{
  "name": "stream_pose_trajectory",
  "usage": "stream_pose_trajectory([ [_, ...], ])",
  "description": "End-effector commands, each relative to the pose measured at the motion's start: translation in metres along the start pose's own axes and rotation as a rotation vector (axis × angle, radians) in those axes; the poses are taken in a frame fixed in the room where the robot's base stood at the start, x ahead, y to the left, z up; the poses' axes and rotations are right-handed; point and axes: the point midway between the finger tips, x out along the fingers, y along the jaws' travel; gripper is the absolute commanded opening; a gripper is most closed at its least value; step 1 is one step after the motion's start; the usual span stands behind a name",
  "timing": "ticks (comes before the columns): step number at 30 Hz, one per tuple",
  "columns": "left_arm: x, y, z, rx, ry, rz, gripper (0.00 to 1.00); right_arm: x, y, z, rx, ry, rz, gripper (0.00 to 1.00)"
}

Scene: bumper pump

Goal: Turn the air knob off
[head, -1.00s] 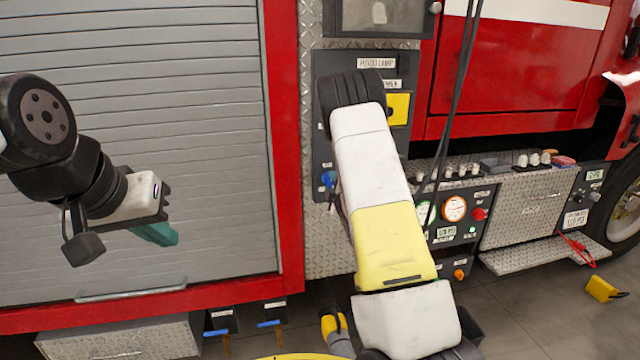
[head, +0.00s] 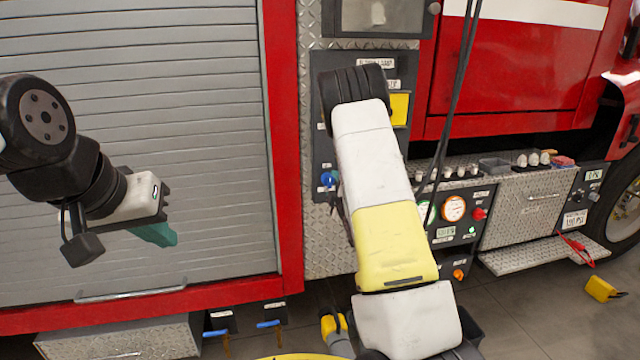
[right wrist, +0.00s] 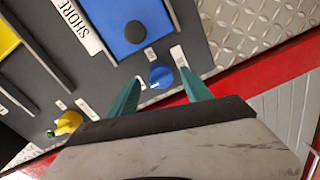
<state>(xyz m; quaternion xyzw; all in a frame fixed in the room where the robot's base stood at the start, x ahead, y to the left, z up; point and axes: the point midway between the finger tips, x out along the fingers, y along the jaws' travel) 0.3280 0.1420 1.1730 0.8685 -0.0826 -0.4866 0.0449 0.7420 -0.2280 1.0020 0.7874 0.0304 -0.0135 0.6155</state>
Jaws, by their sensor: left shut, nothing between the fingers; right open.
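A small blue knob (right wrist: 161,75) sits on the dark panel (right wrist: 95,75) in the right wrist view, with a small white label beside it that I cannot read. I take it to be the air knob; it also shows in the head view (head: 328,179), left of my right arm. My right gripper (right wrist: 160,78) is open, its two teal fingers pointing at the panel on either side of the knob. I cannot tell whether they touch it. The head view hides this gripper behind my arm. My left gripper (head: 158,236) is shut and empty in front of the grey shutter.
A blue cover (right wrist: 130,22) labelled SHORE lies just beyond the knob, and a yellow knob (right wrist: 68,122) is to its left. Black cables (head: 461,80) hang right of my arm. A gauge panel (head: 455,210) is lower right. The grey shutter (head: 180,120) fills the left.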

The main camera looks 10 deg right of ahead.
Motion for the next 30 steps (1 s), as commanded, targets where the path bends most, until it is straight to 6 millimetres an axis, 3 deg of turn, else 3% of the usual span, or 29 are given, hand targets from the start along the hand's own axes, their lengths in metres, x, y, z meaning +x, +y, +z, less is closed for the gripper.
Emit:
stream_pose_trajectory([
  [3,0.0,0.0,0.0,0.0,0.0,0.0,0.0,-0.022,0.0,0.001,0.001,-0.001,-0.001,0.57],
  [9,0.0,0.0,0.0,0.0,0.0,0.0,0.0,-0.049,0.0,0.001,0.001,-0.001,0.0,0.57],
  [23,0.0,0.0,0.0,0.0,0.0,0.0,0.0,-0.055,0.003,0.0,0.01,-0.004,-0.001,0.57],
  [30,0.0,0.0,0.0,0.0,0.0,0.0,0.0,-0.062,0.041,-0.004,0.25,-0.099,-0.09,0.57],
])
